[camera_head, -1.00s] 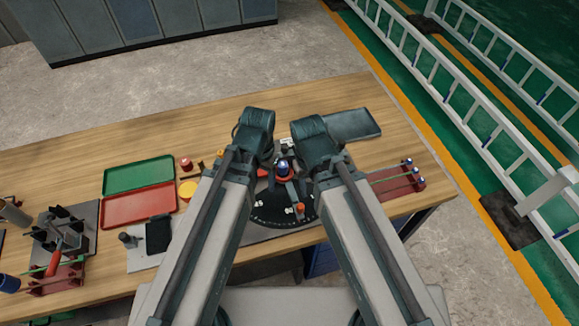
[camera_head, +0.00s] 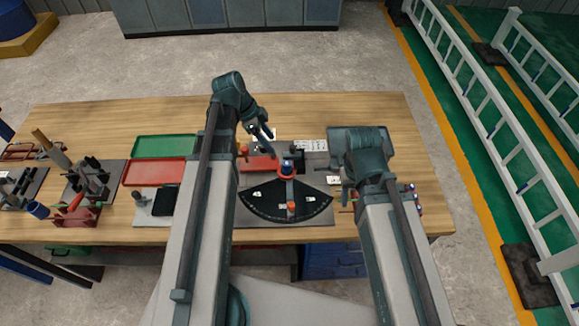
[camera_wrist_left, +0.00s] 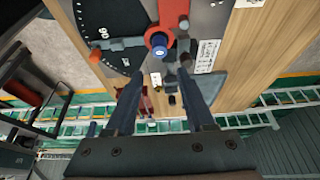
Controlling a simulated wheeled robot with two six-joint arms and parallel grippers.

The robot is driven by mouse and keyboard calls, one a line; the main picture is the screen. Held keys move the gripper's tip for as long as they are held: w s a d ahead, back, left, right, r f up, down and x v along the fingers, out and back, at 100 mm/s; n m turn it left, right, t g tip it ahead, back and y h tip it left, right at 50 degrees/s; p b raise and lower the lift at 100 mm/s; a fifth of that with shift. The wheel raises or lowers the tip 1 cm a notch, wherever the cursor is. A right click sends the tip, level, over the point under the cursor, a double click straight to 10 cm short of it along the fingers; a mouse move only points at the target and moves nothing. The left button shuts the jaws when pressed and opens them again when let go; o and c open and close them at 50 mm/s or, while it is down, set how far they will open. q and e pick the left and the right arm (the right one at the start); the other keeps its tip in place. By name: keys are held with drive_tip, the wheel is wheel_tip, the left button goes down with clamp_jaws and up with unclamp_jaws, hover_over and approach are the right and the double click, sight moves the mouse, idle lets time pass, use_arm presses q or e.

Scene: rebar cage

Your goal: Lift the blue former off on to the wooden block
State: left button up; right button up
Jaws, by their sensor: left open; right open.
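The blue former (camera_head: 287,168) stands upright in a red ring on the bending jig, above a black fan-shaped dial (camera_head: 262,204). In the left wrist view the blue former (camera_wrist_left: 159,41) shows from above, just beyond my fingertips. My left gripper (camera_head: 264,131) is open and empty, behind and left of the former and apart from it; its two fingers (camera_wrist_left: 158,82) show spread in the wrist view. My right gripper (camera_head: 346,190) is open, to the right of the dial, partly hidden by its arm. I cannot pick out the wooden block; my left arm may hide it.
A green tray (camera_head: 165,146) and a red tray (camera_head: 153,173) lie on the left of the wooden table (camera_head: 80,127). A red fixture (camera_head: 82,216) and other tools crowd the far left. The back edge of the table is mostly clear.

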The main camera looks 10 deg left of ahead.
use_arm(q)
drive_tip(key=b, duration=0.7)
hover_over(286, 163)
drive_tip(key=a, duration=0.2)
drive_tip(key=f, duration=0.7)
drive_tip(key=shift+s+a+f, duration=0.15)
drive_tip(key=shift+s+f, duration=0.05)
drive_tip(key=shift+s, duration=0.1)
drive_tip(key=shift+w+d+f+b, duration=0.1)
drive_tip(key=shift+d+f+b, duration=0.1)
drive_tip(key=shift+f+b, duration=0.1)
use_arm(e)
wheel_tip(286, 163, down, 8)
use_arm(q)
drive_tip(key=b+x, duration=0.4)
drive_tip(key=x, duration=0.1)
drive_tip(key=shift+d+b, duration=0.15)
drive_tip(key=shift+b, duration=0.25)
use_arm(e)
wheel_tip(286, 163, down, 5)
drive_tip(key=shift+r, duration=0.15)
use_arm(q)
clamp_jaws()
